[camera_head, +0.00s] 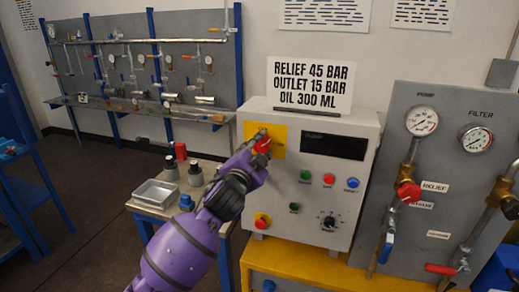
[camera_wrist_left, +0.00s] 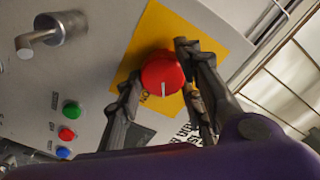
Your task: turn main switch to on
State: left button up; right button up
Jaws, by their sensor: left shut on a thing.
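The main switch (camera_head: 262,144) is a red rotary knob on a yellow plate (camera_head: 280,139) at the upper left of the grey control box (camera_head: 357,200). In the left wrist view the red knob (camera_wrist_left: 162,74) has a white pointer mark on its face. My left gripper (camera_head: 259,150) is at the knob. In the left wrist view the fingers (camera_wrist_left: 160,85) lie on either side of the knob and are shut on it. My wrist hides part of the plate's lettering in the head view. My right gripper is not in view.
The box also carries a dark display (camera_head: 333,145), green, red and blue buttons (camera_head: 328,180), a black selector (camera_head: 329,222) and a red emergency button (camera_head: 262,221). A gauge panel (camera_head: 450,150) stands at right. A small table with a tray (camera_head: 156,193) stands at left.

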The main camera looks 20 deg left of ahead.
pick_arm(q)
jog(key=m, duration=0.5)
jog(key=shift+f+m, duration=0.2)
jog(key=shift+m, duration=0.5)
jog(key=shift+f, duration=0.15)
jog(key=o, duration=1.1)
jog(key=shift+d, duration=0.1)
jog(key=shift+r, duration=0.2)
jog(key=shift+s, duration=0.25)
jog(key=s, duration=1.1)
jog(key=shift+s+a, duration=0.25)
